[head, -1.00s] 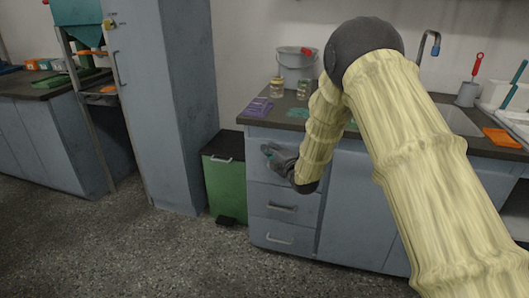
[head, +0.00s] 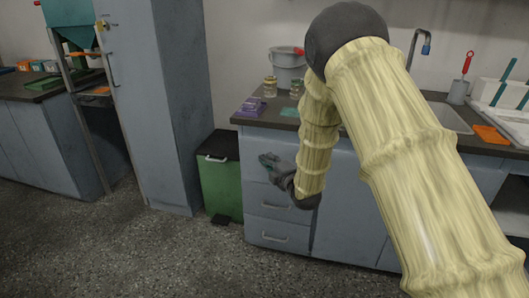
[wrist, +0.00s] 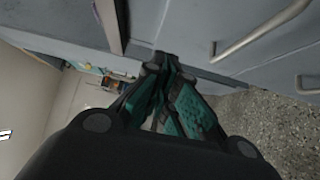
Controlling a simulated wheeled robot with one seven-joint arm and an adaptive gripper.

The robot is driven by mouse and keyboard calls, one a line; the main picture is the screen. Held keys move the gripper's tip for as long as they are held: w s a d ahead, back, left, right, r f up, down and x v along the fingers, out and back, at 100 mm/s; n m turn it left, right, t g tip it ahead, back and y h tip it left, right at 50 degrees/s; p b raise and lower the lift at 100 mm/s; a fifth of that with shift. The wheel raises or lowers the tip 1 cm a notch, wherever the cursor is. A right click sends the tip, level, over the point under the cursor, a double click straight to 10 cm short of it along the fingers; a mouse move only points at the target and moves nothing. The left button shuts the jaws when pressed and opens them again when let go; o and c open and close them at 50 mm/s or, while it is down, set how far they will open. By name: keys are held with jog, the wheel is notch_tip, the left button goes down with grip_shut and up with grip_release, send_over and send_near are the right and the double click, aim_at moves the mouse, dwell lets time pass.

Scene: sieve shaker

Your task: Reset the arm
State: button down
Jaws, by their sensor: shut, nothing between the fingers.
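My arm, in a pale yellow ribbed sleeve, reaches across the head view, with its elbow raised high and the forearm hanging down. My gripper (head: 266,161) is in front of the grey drawer unit, near its upper drawers. In the wrist view my gripper (wrist: 160,62) shows its dark linkages and green finger pads drawn together, with nothing between them. It appears apart from the drawer fronts. Part of the counter behind the arm is hidden.
A green bin (head: 221,178) stands left of the drawer unit (head: 268,238), beside a tall grey cabinet (head: 160,110). Jars (head: 270,87), a bucket (head: 287,68) and a purple item (head: 251,107) are on the counter. A drawer handle (wrist: 262,32) is close in the wrist view. The floor ahead is clear.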

jog(key=s+d+f+m+g+h, duration=0.3)
jog(key=s+d+f+m, duration=0.2)
jog(key=s+f, duration=0.65)
jog(key=s+d+f+m+g+h, duration=0.25)
jog(key=s+d+f+m, duration=0.2)
jog(key=s+f, duration=0.65)
jog(key=s+d+f+m+g+h, duration=0.15)
jog(key=s+f+m+g, duration=0.45)
jog(key=s, duration=0.6)
jog(key=s+d+f+m+g, duration=0.15)
jog(key=s+f+m, duration=0.25)
jog(key=s+f, duration=0.6)
jog(key=s+d+r+m+g+p, duration=0.15)
jog(key=s+m+g, duration=0.25)
jog(key=s, duration=1.2)
notch_tip(320, 180, up, 24)
jog(key=p, duration=2.3)
jog(key=shift+w+d+f+t+h, duration=0.15)
jog(key=shift+w+d+t+h, duration=0.05)
jog(key=shift+w+t+h, duration=0.1)
